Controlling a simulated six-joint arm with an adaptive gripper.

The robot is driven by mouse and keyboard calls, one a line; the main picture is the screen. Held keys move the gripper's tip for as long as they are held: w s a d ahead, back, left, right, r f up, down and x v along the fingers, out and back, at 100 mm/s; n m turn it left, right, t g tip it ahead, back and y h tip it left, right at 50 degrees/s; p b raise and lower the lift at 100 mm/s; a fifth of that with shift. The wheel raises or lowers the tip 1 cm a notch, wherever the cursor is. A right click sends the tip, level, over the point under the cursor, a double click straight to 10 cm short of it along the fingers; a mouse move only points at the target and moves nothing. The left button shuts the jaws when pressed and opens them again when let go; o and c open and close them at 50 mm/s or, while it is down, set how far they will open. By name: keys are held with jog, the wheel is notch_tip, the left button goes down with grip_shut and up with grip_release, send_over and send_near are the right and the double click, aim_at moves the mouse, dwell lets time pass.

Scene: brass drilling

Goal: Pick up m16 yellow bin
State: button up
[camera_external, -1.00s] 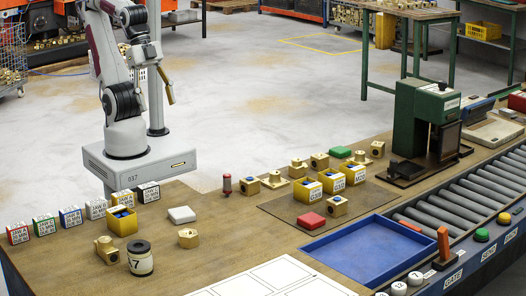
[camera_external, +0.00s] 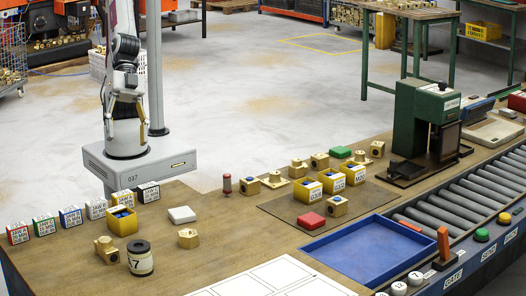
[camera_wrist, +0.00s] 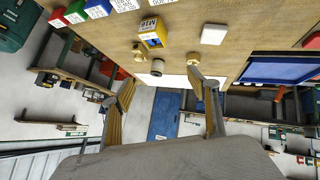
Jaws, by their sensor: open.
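The M16 yellow bin (camera_wrist: 152,36) shows its white label in the wrist view, near the top centre on the wooden table. In the external view, a yellow bin (camera_external: 122,222) with blue contents stands on the left of the table, its label not visible; it appears to be the same bin. My gripper (camera_external: 126,113) is raised in front of my arm, behind and above the table edge, well apart from the bin. In the wrist view, its two brass-coloured fingers (camera_wrist: 161,78) are spread and empty.
Label boxes (camera_external: 70,216) stand in a row left of the bin. A white block (camera_external: 182,215), brass fittings (camera_external: 107,250) and a marked cylinder (camera_external: 140,260) are nearby. Other yellow bins (camera_external: 308,190) sit on a mat by a blue tray (camera_external: 350,250) and green press (camera_external: 415,120).

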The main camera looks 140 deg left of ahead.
jog(key=n+t, duration=0.1)
send_over(114, 208)
jog(key=s+a, duration=0.2)
jog(key=s, duration=0.1)
notch_tip(114, 208, down, 5)
jog(key=d+f+t+y, duration=0.1)
jog(key=f, duration=0.1)
jog(key=d+f+t+y, duration=0.1)
jog(key=f, duration=0.2)
jog(key=f+t+y, duration=0.1)
jog(key=f+y, duration=0.1)
jog(key=f, duration=0.1)
jog(key=shift+s+d+f+n, duration=0.2)
jog(key=shift+s+d+n, duration=0.15)
jog(key=shift+d+n, duration=0.05)
jog(key=shift+s+a+f+t+y, duration=0.15)
jog(key=shift+s+f+t+y, duration=0.15)
jog(key=shift+s+f+t, duration=0.1)
jog(key=shift+s+a+f+t+y, duration=0.2)
jog(key=shift+s+f+t+y, duration=0.1)
jog(key=shift+s+y, duration=0.2)
jog(key=shift+w, duration=0.15)
jog(key=shift+x, duration=1.2)
jog(key=shift+w, duration=0.1)
